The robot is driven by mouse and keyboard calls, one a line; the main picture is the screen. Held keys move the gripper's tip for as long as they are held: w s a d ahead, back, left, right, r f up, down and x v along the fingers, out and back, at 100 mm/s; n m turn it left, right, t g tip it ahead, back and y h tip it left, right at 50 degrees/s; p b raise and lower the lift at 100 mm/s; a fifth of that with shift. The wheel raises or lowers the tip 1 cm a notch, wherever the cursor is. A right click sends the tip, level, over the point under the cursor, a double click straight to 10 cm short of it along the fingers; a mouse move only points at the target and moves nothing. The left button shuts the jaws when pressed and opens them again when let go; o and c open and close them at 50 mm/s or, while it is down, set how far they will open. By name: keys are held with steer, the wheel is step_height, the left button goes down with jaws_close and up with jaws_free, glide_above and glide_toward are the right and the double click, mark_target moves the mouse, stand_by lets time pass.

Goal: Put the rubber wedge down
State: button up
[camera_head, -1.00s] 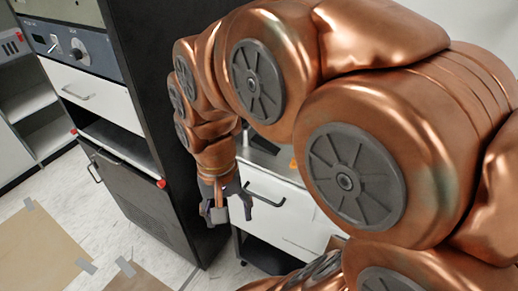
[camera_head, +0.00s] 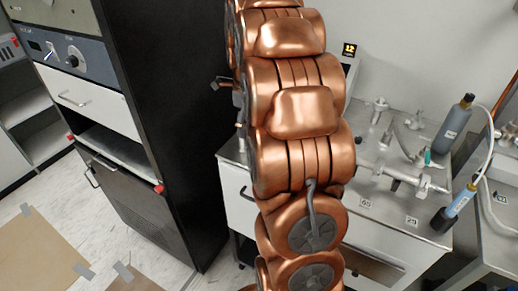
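My gripper (camera_head: 224,83) is almost wholly hidden behind my own copper arm. Only a small dark grey piece of it shows at the arm's left edge, in front of the black cabinet side. Whether its fingers are open or shut cannot be seen. I cannot make out the rubber wedge anywhere in this view; it may be hidden behind the arm.
A steel-topped bench (camera_head: 385,205) at right bears metal pipe fittings (camera_head: 400,175), a dark grey bottle (camera_head: 455,125) and a blue cylinder (camera_head: 460,200). A tall black cabinet (camera_head: 175,120) stands at left. Taped brown sheets (camera_head: 35,255) lie on the floor.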

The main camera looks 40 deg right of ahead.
steer(key=shift+w+d+f+m, duration=0.2)
steer(key=shift+d+m, duration=0.4)
steer(key=shift+d, duration=0.2)
steer(key=shift+f+p, duration=0.4)
steer(key=shift+f, duration=0.85)
steer(key=shift+d+f+p, duration=0.2)
steer(key=shift+f+p, duration=0.85)
steer(key=shift+f, duration=1.55)
jaws_close()
